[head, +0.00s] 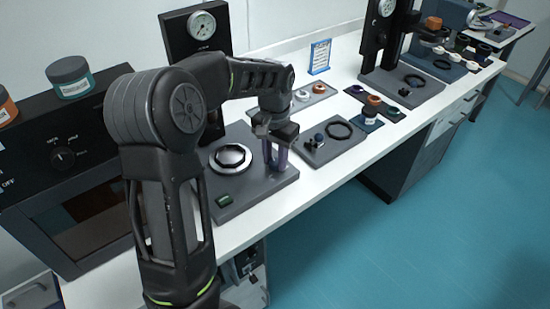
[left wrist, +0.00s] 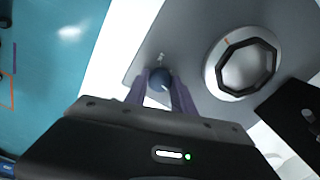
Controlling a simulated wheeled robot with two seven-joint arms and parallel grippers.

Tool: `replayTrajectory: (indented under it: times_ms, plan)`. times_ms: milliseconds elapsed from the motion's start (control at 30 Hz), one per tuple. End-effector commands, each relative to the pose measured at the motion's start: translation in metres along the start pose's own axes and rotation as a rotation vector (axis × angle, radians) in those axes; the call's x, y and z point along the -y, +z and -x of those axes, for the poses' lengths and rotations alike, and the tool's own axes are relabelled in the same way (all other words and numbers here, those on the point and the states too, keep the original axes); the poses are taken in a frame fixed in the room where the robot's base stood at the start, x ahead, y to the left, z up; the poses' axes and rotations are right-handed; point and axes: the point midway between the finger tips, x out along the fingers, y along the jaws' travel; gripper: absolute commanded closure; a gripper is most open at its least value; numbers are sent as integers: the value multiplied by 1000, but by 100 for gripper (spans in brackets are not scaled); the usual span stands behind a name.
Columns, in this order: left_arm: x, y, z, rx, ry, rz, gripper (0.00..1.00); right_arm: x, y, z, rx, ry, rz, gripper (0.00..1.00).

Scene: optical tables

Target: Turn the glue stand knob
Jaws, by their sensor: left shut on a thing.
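The glue stand (head: 252,190) is a grey base plate with a black column (head: 190,45) and a round gauge. A pale round holder with a black many-sided ring (head: 230,157) sits on its base; it also shows in the left wrist view (left wrist: 243,65). My left gripper (head: 276,158) points down over the right side of the base. Its purple fingers are shut on a dark blue round knob (left wrist: 160,77), one finger on each side. In the head view the knob is hidden by the fingers. My right gripper is not in view.
A green button (head: 224,200) is at the base's front. A small grey plate with a black ring (head: 339,131) lies close to the right of my gripper. A second stand (head: 385,60) is farther right. A dark oven-like box (head: 75,185) stands left.

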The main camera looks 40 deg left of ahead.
Motion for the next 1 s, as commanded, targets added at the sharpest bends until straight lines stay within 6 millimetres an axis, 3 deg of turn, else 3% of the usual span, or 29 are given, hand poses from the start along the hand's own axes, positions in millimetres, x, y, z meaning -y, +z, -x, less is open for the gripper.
replayTrajectory:
  times_ms: [400,933,967,1000]
  plan:
    - [0,-1,1,-3,-1,240,100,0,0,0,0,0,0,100]
    - [0,-1,1,-4,0,276,100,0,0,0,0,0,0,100]
    - [0,-1,1,-4,0,276,68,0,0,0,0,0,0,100]
    - [0,-1,1,-3,0,276,65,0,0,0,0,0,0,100]
